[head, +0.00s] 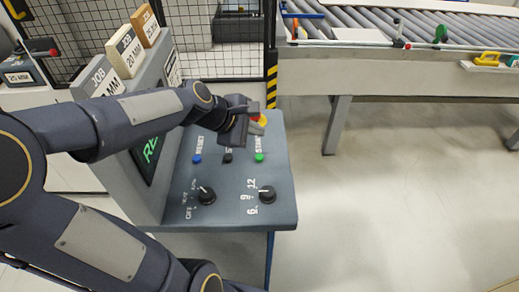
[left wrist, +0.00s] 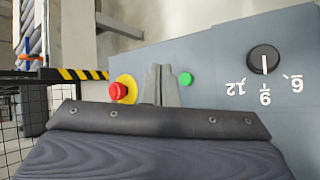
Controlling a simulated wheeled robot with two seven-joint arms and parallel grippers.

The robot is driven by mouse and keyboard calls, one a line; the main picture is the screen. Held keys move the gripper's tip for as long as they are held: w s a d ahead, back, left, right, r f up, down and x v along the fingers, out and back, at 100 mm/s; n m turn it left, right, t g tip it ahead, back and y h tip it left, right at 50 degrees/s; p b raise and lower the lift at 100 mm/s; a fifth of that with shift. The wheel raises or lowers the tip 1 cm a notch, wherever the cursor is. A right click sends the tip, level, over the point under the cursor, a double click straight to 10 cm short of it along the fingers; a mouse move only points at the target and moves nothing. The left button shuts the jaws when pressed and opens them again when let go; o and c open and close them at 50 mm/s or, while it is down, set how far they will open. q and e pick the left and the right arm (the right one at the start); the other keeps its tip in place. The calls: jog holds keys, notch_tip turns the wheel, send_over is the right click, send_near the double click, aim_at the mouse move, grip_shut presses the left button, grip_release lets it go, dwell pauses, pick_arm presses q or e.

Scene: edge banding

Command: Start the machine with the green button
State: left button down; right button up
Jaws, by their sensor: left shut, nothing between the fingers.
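The green button (head: 259,157) sits on the sloped grey control panel (head: 233,182), next to the START label. It also shows in the left wrist view (left wrist: 186,79), just right of the fingertips. My left gripper (head: 259,126) is shut and empty over the upper part of the panel. In the left wrist view the closed fingers (left wrist: 160,85) stand between the red emergency stop (left wrist: 118,90) on its yellow base and the green button. They appear apart from the green button; their height above the panel is hard to tell. My right gripper is not in view.
A blue RESET button (head: 197,159) and a black button (head: 228,157) are in the same row. Two black knobs (head: 267,194) (head: 206,195) sit lower on the panel. A roller conveyor (head: 400,25) stands at the back right. The floor on the right is clear.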

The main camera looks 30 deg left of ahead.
aim_at(256, 158)
pick_arm(q)
jog(key=shift+w+a+n, duration=0.6)
jog(key=shift+w+n, duration=0.3)
jog(key=shift+n, duration=0.2)
jog(key=shift+f, duration=0.1)
notch_tip(256, 158, down, 8)
jog(key=b, duration=0.8)
jog(key=shift+f, duration=0.35)
dwell(0.7)
jog(key=shift+f+b, duration=0.4)
